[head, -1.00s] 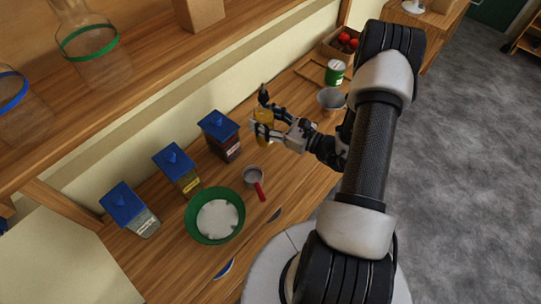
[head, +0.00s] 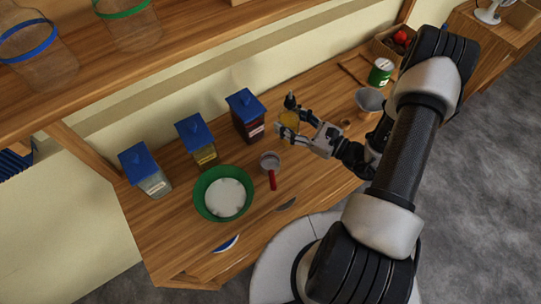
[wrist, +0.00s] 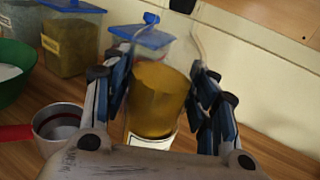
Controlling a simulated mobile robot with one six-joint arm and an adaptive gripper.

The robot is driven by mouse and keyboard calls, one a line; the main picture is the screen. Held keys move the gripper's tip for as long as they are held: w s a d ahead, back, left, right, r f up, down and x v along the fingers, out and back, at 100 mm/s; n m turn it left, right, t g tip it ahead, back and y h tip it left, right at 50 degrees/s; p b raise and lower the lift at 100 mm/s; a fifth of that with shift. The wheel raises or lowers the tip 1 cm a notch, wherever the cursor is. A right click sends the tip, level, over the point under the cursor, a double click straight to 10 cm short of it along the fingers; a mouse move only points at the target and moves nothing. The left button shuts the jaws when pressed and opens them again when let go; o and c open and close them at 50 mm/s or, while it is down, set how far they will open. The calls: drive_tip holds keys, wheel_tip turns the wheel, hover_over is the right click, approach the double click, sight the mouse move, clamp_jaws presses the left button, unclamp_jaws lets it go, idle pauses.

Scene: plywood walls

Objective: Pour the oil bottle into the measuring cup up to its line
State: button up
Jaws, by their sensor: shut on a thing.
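My gripper (head: 290,120) is shut on the oil bottle (wrist: 158,95), a clear bottle of yellow-brown oil with a white label low on it. The bottle stands roughly upright between the fingers in the wrist view; it also shows in the head view (head: 289,119). Whether its base touches the table is hidden. The measuring cup (head: 270,158), small and grey with a red handle, stands on the table in front of the bottle in the head view. In the wrist view the cup (wrist: 57,122) is left of the fingers, with a dark line inside. I see no oil in it.
Blue-lidded canisters (head: 247,117) line the wall. A green bowl (head: 199,202) of white stuff stands left of the cup. A grey pot (head: 369,101), a green can (head: 380,72) and a small brown thing (head: 346,123) are to the right. A shelf (head: 180,55) overhangs behind.

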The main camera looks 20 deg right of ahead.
drive_tip(key=shift+w+d+r+n+b, duration=0.15)
drive_tip(key=shift+n+b, duration=0.15)
drive_tip(key=shift+n, duration=0.55)
drive_tip(key=shift+w+d+n+b, duration=0.15)
drive_tip(key=shift+n+b, duration=0.15)
drive_tip(key=shift+n, duration=0.55)
drive_tip(key=shift+w+d+f+n+b, duration=0.35)
drive_tip(key=shift+n+b, duration=0.3)
drive_tip(key=shift+n, duration=0.4)
drive_tip(key=shift+w+d+f+n+b, duration=0.2)
drive_tip(key=shift+f+n+b, duration=0.4)
drive_tip(key=shift+n, duration=0.4)
drive_tip(key=shift+w+d+f+n+b, duration=0.2)
drive_tip(key=shift+d+f+n+b, duration=0.15)
drive_tip(key=shift+n+b, duration=0.55)
drive_tip(key=shift+w+d+n, duration=0.15)
drive_tip(key=shift+d+n, duration=0.05)
drive_tip(key=shift+n, duration=0.25)
drive_tip(key=shift+w+d+f+n+b, duration=0.15)
drive_tip(key=shift+d+f+n+b, duration=0.05)
drive_tip(key=shift+f+n+b, duration=0.3)
drive_tip(key=shift+w+d+f+n+b, duration=0.2)
drive_tip(key=shift+f+n+b, duration=0.3)
drive_tip(key=shift+n, duration=0.15)
drive_tip(key=shift+w+d+f+n+b, duration=0.2)
drive_tip(key=shift+f+n+b, duration=0.2)
drive_tip(key=shift+n+b, duration=0.15)
